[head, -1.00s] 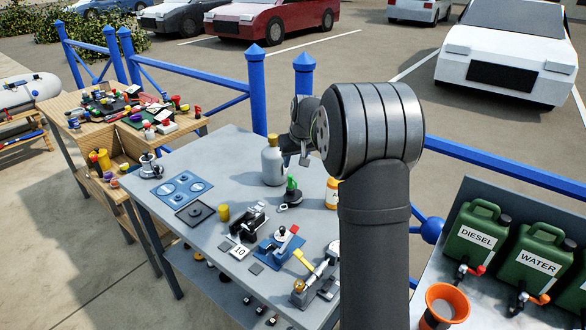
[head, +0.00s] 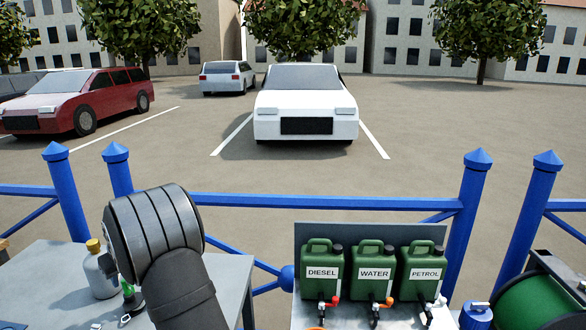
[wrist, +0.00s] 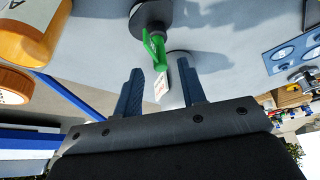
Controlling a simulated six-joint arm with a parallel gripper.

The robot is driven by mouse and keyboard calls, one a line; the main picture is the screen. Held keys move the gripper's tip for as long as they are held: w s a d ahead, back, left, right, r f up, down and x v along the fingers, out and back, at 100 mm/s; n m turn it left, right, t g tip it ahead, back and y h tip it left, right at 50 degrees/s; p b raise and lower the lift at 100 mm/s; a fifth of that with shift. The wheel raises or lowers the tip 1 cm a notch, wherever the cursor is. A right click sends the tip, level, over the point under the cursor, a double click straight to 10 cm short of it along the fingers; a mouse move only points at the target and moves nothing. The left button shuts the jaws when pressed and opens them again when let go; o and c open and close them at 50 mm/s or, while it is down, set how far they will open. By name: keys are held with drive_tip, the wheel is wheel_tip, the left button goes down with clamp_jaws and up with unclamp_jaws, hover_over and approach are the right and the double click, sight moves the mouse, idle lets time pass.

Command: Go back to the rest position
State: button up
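My gripper shows only in the wrist view (wrist: 158,66). Its two dark fingers stand apart with nothing clamped between them. Beyond the fingertips is a green-handled item (wrist: 152,48) with a dark round part, over or on the grey surface. A small white tag (wrist: 161,86) shows in the gap between the fingers, apart from them as far as I can tell. In the head view my arm's grey rounded link rises at the lower left and the gripper is hidden.
In the head view a grey table (head: 40,275) holds a bottle with a yellow cap (head: 100,275). Green DIESEL (head: 322,272), WATER and PETROL cans stand right of my arm. A blue railing (head: 330,202) runs behind. An orange container (wrist: 35,30) shows close in the wrist view.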

drive_tip(key=x, duration=0.5)
drive_tip(key=shift+f, duration=0.1)
wheel_tip(320, 180, up, 3)
drive_tip(key=shift+r, duration=1.1)
